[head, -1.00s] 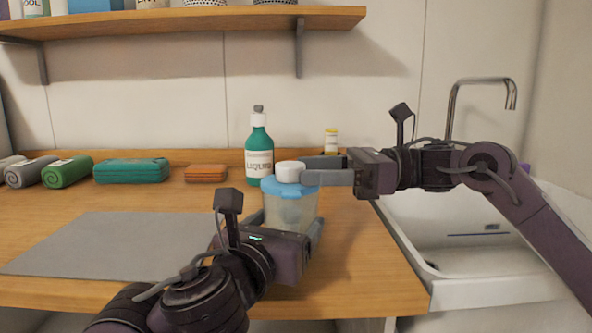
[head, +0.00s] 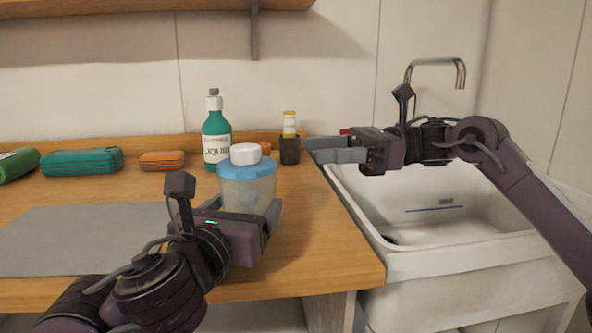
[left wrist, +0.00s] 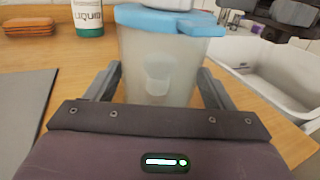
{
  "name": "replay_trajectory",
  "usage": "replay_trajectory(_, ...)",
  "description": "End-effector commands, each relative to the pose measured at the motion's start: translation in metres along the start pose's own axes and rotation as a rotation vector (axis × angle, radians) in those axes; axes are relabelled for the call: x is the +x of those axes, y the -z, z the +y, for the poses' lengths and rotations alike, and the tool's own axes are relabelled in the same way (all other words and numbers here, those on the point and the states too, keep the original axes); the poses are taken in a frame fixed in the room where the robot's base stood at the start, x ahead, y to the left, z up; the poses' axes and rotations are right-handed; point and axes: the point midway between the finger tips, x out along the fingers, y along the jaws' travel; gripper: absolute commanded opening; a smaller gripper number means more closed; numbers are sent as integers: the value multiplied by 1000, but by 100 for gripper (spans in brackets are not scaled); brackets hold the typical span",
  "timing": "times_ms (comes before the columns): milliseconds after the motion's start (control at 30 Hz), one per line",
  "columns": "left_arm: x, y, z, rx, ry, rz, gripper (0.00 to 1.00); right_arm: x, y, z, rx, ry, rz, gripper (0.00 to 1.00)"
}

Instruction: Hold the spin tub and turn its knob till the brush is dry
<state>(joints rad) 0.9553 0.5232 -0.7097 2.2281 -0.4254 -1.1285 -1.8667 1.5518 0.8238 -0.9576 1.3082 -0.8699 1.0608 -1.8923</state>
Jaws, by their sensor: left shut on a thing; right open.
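The spin tub (head: 247,192) is a clear, cloudy tub with a blue lid (head: 262,170) and a round white knob (head: 245,154) on top. It is upright near the front right of the counter. My left gripper (head: 245,207) is shut on the tub's body, one finger on each side, as the left wrist view also shows (left wrist: 158,85). A pale shape (left wrist: 157,78) shows faintly inside the tub; I cannot tell whether it is the brush. My right gripper (head: 313,149) is open and empty, to the right of the knob and apart from it.
A teal case (head: 82,161) and orange case (head: 162,160) lie at the back. A grey mat (head: 85,240) is at left, a white sink (head: 430,215) at right.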

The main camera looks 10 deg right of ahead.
Motion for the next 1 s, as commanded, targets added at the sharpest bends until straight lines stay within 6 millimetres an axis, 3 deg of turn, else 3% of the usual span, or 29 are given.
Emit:
replay_trajectory(100,0,0,0,-1,0,-1,44,0,0,0,0,0,0,61)
replay_trajectory(133,0,0,0,-1,0,-1,77,0,0,0,0,0,0,61)
replay_trajectory(300,0,0,0,-1,0,-1,99,0,0,0,0,0,0,61)
replay_trajectory(633,-5,0,0,-1,1,0,100,0,0,0,0,0,0,61)
replay_trajectory(1000,-56,0,-2,-7,7,-1,100,0,0,0,0,0,0,61)
